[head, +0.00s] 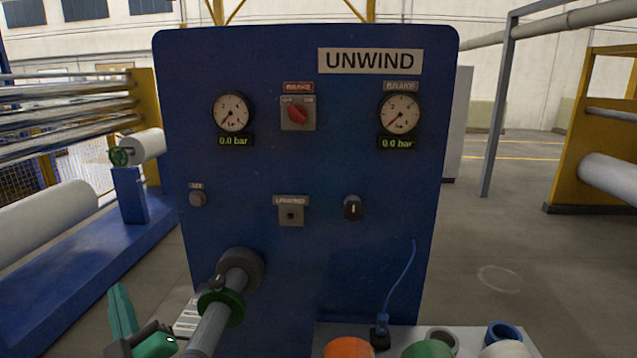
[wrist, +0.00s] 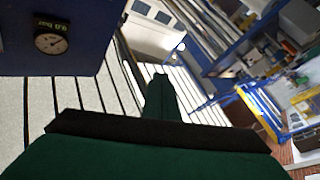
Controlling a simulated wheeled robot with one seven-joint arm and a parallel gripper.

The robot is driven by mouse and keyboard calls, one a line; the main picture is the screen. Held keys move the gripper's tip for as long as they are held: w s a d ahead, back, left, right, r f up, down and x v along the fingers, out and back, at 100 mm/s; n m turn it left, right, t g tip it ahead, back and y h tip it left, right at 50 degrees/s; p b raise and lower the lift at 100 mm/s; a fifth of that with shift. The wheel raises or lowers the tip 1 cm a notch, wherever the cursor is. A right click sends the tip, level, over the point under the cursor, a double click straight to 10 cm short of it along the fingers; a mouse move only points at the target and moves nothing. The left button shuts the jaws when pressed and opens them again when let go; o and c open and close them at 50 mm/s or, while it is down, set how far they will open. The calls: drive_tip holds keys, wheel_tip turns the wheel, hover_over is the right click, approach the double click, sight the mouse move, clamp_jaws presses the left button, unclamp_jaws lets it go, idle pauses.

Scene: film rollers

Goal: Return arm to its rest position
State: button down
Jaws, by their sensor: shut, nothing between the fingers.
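My gripper (head: 121,298) shows at the lower left of the head view, with green fingers pointing up and a dark body cut off by the bottom edge. It is shut and empty, left of the grey shaft and in front of the blue panel. In the wrist view my gripper (wrist: 160,78) shows as a narrow green finger pointing up and a broad green part along the bottom. The wrist view is steeply tilted and faces the hall, with a gauge (wrist: 50,40) at its upper left.
The blue UNWIND panel (head: 320,170) stands ahead with gauges reading 0.0 bar and a red brake switch (head: 298,114). A grey shaft (head: 213,323) with a green collar sticks out low. Several coloured cores (head: 348,348) stand at the bottom right. Open floor (head: 510,230) lies right.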

drive_tip(key=s+d+f+m+h, duration=0.45)
drive_tip(key=d+f, duration=0.65)
drive_tip(key=f, duration=0.3)
drive_tip(key=s+d+f+m+h, duration=0.3)
drive_tip(key=s+d+f+m, duration=0.15)
drive_tip(key=d+f, duration=0.75)
drive_tip(key=s+d+f+m+h, duration=0.1)
drive_tip(key=s+d+f+h, duration=0.1)
drive_tip(key=s, duration=0.6)
drive_tip(key=s+d+f+m+g+h, duration=0.1)
drive_tip(key=s+d+f, duration=0.3)
drive_tip(key=s, duration=0.5)
drive_tip(key=s+d+f+m+h, duration=0.2)
drive_tip(key=s+d, duration=0.4)
drive_tip(key=s, duration=0.3)
drive_tip(key=shift+d+f+h, duration=0.35)
drive_tip(key=shift+d+f, duration=0.05)
drive_tip(key=shift+f, duration=0.25)
drive_tip(key=shift+w, duration=0.2)
drive_tip(key=shift+s+d, duration=0.15)
drive_tip(key=shift+s, duration=0.1)
drive_tip(key=shift+w, duration=0.2)
